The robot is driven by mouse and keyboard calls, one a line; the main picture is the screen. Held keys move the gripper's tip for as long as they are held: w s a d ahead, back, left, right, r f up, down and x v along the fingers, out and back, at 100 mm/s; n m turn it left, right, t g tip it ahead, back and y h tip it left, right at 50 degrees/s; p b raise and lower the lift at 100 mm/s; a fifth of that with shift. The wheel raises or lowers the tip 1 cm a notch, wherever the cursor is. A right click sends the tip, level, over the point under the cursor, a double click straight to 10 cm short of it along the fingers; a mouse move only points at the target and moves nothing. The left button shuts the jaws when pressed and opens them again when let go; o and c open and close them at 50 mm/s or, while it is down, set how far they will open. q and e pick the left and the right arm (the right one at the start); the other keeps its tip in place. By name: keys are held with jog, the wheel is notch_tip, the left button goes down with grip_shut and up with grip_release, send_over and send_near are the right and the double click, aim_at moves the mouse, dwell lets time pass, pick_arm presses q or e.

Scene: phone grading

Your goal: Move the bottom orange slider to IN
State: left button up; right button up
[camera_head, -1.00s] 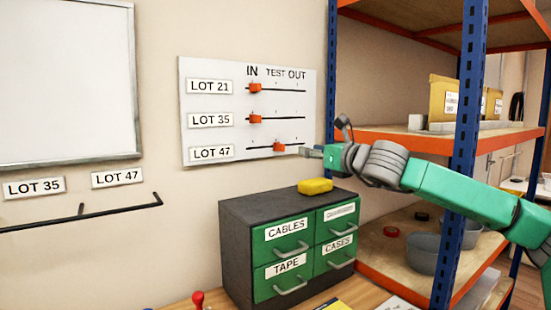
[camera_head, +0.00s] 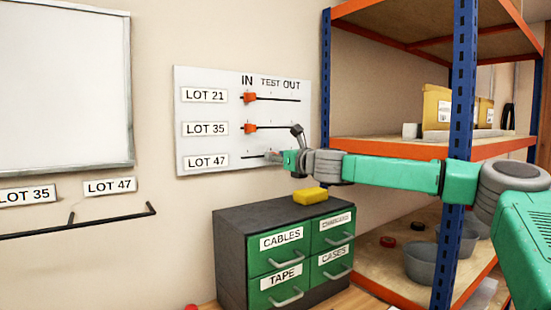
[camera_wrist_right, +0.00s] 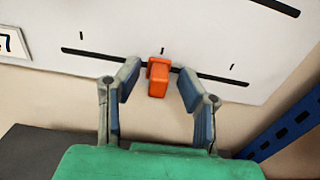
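The white board (camera_head: 210,80) on the wall has three slider tracks under IN, TEST and OUT. The top orange slider (camera_head: 250,98) and the middle orange slider (camera_head: 250,128) are at the IN end. The bottom track, beside the LOT 47 label (camera_head: 206,161), carries the bottom orange slider (camera_wrist_right: 158,77), just below the middle tick in the right wrist view. In the head view my right gripper (camera_head: 274,157) hides it. In the wrist view my right gripper (camera_wrist_right: 158,90) is open, one finger on each side of the slider, with gaps showing. My left gripper is out of view.
A dark cabinet with green drawers (camera_head: 283,265) stands below the board, with a yellow block (camera_head: 310,196) on top, under my right arm. A shelf rack with a blue post (camera_head: 461,100) stands at right. A black wall rail (camera_head: 90,226) is at left.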

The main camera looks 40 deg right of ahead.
aim_at(247, 157)
jog(key=shift+w+d, duration=0.1)
jog(key=shift+w, duration=0.3)
grip_shut()
jog(key=a+b, duration=0.1)
jog(key=a, duration=0.1)
jog(key=a+b, duration=0.2)
jog(key=a, duration=0.1)
jog(key=a+b, duration=0.1)
jog(key=a, duration=0.2)
jog(key=shift+w+a+f+b, duration=0.1)
jog(key=shift+w+a+b, duration=0.15)
jog(key=shift+w+b, duration=0.15)
jog(key=shift+a, duration=0.15)
jog(key=shift+d, duration=0.25)
